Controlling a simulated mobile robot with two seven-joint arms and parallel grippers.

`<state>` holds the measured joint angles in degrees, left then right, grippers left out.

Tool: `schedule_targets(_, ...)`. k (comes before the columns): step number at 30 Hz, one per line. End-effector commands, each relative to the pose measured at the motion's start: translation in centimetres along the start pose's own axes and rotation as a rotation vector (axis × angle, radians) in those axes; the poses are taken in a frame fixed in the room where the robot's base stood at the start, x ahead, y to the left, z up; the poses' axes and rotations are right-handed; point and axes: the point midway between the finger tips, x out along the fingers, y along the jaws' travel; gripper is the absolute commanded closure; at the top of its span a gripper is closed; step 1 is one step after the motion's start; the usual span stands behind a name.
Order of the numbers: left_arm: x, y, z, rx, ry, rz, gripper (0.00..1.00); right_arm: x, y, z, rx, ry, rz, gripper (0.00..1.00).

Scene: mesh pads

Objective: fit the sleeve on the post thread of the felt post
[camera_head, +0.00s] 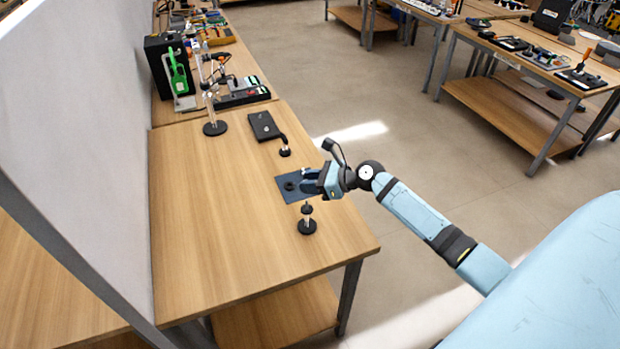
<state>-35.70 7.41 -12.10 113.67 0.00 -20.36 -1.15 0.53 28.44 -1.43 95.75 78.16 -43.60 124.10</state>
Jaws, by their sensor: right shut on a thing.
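My right gripper (310,181) reaches in from the right, low over the dark blue pad (283,193). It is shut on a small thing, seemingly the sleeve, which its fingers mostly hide. A short post with a round black base (307,227) and a dark upper part stands upright on the table just in front of the gripper. A second short post (285,151) with a dark top stands behind the pad. I cannot tell which one is the felt post, and the thread is too small to make out. My left gripper is not in view.
The wooden table (210,245) is clear at its left and front. A black flat plate (263,125) lies behind the second post. A tall clear stand (214,127) is at the back left. A grey panel (75,130) borders the left side.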

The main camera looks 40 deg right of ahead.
Motion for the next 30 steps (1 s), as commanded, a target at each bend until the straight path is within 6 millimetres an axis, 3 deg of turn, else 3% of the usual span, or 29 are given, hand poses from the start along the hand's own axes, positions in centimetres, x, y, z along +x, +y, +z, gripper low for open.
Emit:
schedule_targets(9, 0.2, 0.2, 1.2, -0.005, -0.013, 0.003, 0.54, 0.8, 0.0, -2.0, 0.0, 0.0, 0.0, 0.92)
schedule_targets(30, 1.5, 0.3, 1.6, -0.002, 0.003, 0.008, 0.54, 2.5, 0.1, -5.9, 0.0, 0.0, -0.001, 0.92)
